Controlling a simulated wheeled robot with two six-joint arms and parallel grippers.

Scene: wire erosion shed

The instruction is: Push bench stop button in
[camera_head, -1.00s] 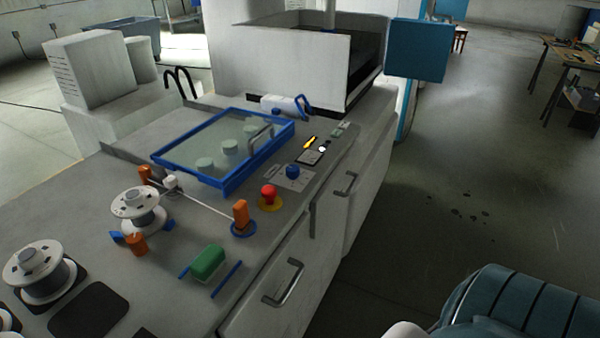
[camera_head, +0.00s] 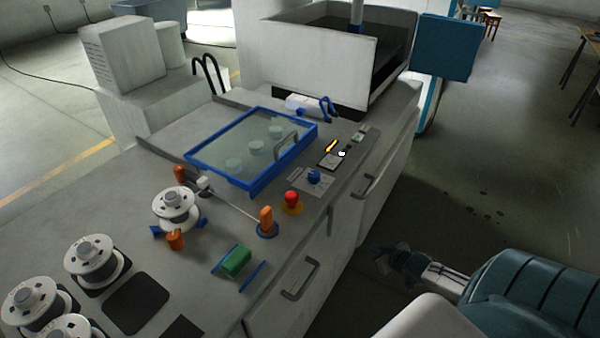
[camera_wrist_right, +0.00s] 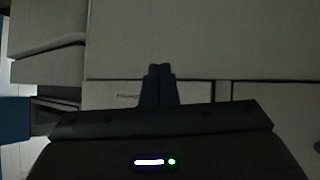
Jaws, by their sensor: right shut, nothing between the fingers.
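The bench stop button is a red mushroom knob (camera_head: 292,198) on a yellow round base. It stands on the grey bench top (camera_head: 130,190), near the front edge, between a blue knob and an orange post. My right gripper (camera_head: 382,253) is low at the right in the head view, out over the floor beside the bench front and well apart from the button. In the right wrist view my fingers (camera_wrist_right: 158,82) are together and empty, with pale cabinet panels ahead. The button does not show in the wrist view. My left gripper is not in view.
Around the button are a blue knob (camera_head: 314,177), an orange post (camera_head: 266,219) and a green block (camera_head: 236,261). A blue-framed glass cover (camera_head: 215,160) lies behind. Drawer handles (camera_head: 300,279) stick out of the bench front. The floor at right is open.

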